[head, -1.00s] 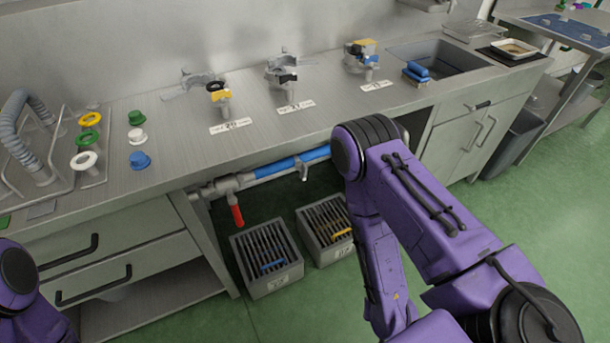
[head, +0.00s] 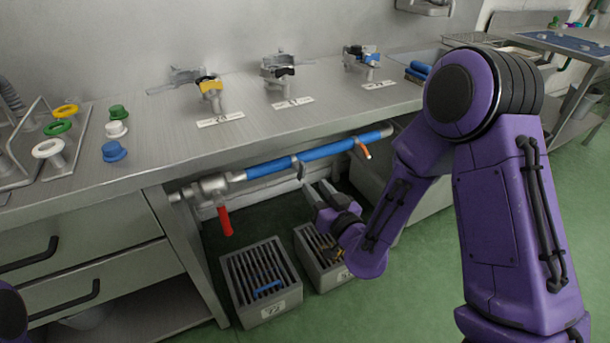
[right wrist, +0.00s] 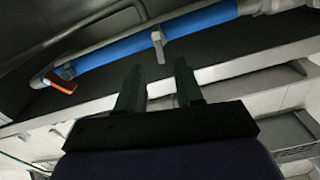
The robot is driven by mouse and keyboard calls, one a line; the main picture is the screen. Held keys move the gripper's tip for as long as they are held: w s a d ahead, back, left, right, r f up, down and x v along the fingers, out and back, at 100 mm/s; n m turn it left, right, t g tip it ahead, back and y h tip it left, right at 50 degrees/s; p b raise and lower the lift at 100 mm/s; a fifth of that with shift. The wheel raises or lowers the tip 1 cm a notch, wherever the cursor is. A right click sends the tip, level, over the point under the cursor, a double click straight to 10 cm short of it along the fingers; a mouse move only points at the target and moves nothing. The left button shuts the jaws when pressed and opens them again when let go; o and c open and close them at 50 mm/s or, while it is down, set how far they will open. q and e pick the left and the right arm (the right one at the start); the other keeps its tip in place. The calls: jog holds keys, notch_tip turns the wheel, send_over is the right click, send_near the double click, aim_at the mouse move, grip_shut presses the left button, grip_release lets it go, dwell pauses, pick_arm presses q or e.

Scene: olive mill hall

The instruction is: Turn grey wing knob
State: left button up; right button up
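The grey wing knob (head: 299,167) appears as a small pale grey tab on the blue pipe under the counter. It also shows in the right wrist view (right wrist: 158,46), hanging off the blue pipe beyond the fingertips. My right gripper (head: 318,188) is under the counter edge, just below and to the right of the knob. In the right wrist view its two fingers (right wrist: 158,75) stand apart with nothing between them. The knob appears apart from the fingers. My left gripper is out of view; only part of my left arm shows at bottom left.
The blue pipe (head: 320,156) carries a red lever (head: 225,221) on the left and an orange lever (head: 362,150) on the right. Two slatted grey crates (head: 262,312) stand on the floor below. The counter edge (head: 270,146) lies above the pipe.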

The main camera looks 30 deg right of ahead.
aim_at(304, 173)
jog(key=w, duration=0.7)
jog(key=shift+c, duration=0.3)
grip_shut()
